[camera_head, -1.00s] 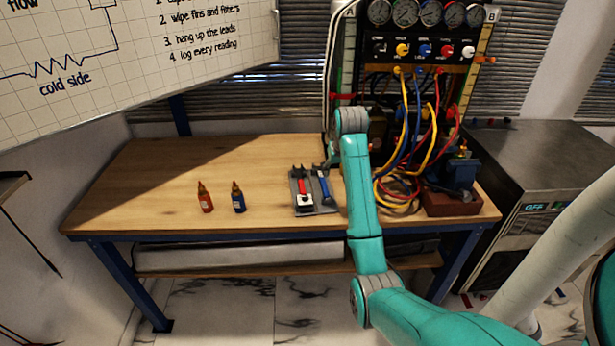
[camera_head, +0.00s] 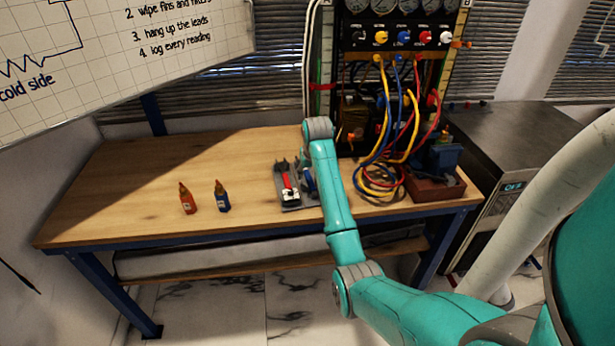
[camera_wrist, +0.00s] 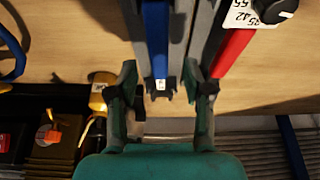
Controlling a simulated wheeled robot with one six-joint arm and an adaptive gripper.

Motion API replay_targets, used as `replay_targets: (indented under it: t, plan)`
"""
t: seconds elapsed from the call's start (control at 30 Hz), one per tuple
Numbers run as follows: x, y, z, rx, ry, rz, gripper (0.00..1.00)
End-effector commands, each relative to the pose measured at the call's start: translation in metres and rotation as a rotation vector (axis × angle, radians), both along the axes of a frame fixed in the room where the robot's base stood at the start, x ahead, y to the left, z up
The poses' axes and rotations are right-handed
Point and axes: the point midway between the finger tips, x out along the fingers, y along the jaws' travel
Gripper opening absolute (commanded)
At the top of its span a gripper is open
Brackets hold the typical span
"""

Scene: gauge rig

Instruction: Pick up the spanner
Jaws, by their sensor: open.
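Two long tools lie side by side on a grey tray (camera_head: 290,207) near the bench's front edge. One has a red handle (camera_head: 288,188) and a white label; it also shows at the right of the wrist view (camera_wrist: 232,52). The other has a blue handle (camera_head: 308,180), partly hidden by my arm; it shows in the wrist view (camera_wrist: 156,40) with a dark notched end. I cannot tell for sure which is the spanner. My gripper (camera_wrist: 161,92) is open and empty, its fingers on either side of the blue tool's end. My arm hides it in the head view.
Red (camera_head: 187,198) and blue (camera_head: 222,196) bottles stand left of the tray on the wooden bench (camera_head: 130,190). A gauge panel (camera_head: 403,35) with looping coloured hoses (camera_head: 375,175) and a blue vise-like block (camera_head: 437,165) stand to the right. The bench's left part is clear.

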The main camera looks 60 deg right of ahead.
Motion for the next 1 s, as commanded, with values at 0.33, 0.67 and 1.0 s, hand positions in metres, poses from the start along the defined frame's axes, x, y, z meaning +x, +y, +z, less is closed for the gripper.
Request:
replay_targets:
  t: [0.33, 0.67, 1.0]
  plan:
    - [0.005, -0.006, -0.016, -0.001, -0.001, 0.0, 0.5]
    - [0.005, -0.006, -0.017, -0.001, -0.001, 0.0, 0.5]
    - [0.005, -0.005, -0.02, -0.001, -0.001, 0.0, 0.5]
